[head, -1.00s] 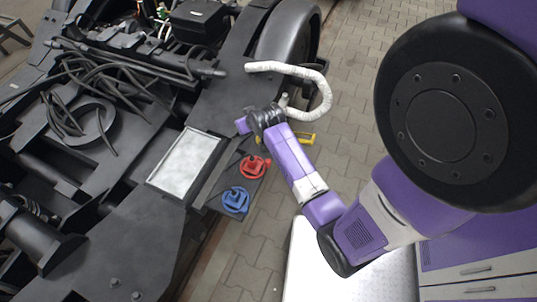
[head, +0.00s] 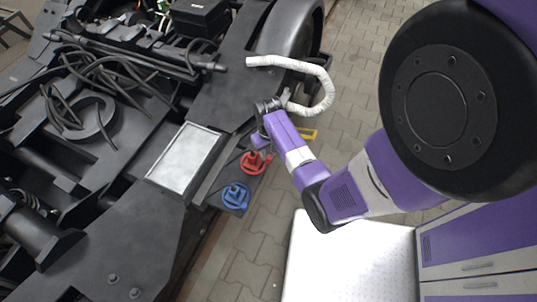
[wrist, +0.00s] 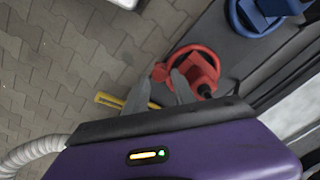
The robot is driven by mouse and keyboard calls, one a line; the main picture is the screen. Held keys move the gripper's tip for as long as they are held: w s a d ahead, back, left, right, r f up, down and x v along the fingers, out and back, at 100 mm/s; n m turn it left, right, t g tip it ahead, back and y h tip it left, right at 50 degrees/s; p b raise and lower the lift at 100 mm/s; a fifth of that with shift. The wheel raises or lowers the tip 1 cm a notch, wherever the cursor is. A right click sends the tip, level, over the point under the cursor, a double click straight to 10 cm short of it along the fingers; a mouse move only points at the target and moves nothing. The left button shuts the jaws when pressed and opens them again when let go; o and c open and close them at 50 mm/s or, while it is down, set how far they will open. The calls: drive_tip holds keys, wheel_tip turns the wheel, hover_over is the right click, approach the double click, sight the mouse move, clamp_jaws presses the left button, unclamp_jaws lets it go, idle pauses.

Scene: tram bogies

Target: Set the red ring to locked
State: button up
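The red ring (head: 253,163) with a raised red block lies on a dark ledge at the side of the bogie. In the wrist view the red ring (wrist: 205,57) is just beyond my fingertips, slightly right.
A blue ring (head: 235,196) sits beside the red one, nearer the robot. A yellow handle (head: 306,134) lies to the right of the ledge. A grey-white panel (head: 184,158) and dark bogie frame are at left. Paved floor is open at right, with a white-topped cabinet (head: 350,262).

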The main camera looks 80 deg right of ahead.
drive_tip(key=shift+f, duration=0.75)
clamp_jaws()
idle(0.9)
